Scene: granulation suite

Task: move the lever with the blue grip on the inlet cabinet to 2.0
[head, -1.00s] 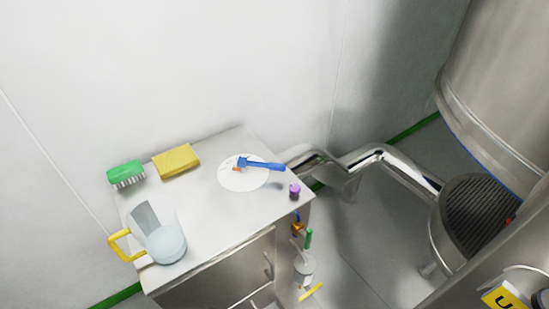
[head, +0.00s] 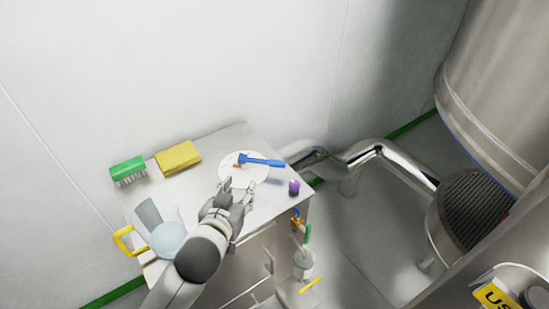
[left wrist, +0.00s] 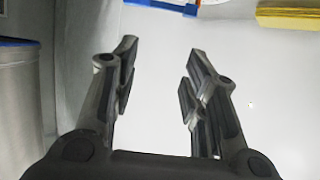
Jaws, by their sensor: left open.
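The lever with the blue grip (head: 265,162) lies over a round white dial (head: 231,175) on top of the inlet cabinet (head: 204,165). Its grip points right in the head view, and a small orange mark shows near its pivot. The scale numbers are too small to read. My left gripper (head: 238,186) is open and empty, just in front of the dial and apart from the grip. In the left wrist view, its open fingers (left wrist: 158,75) stand over the bare top. A piece of the blue lever (left wrist: 160,4) shows at the upper edge. My right gripper is not in view.
A purple knob (head: 294,187) stands near the right corner. A steel pipe (head: 375,152) runs right behind it.

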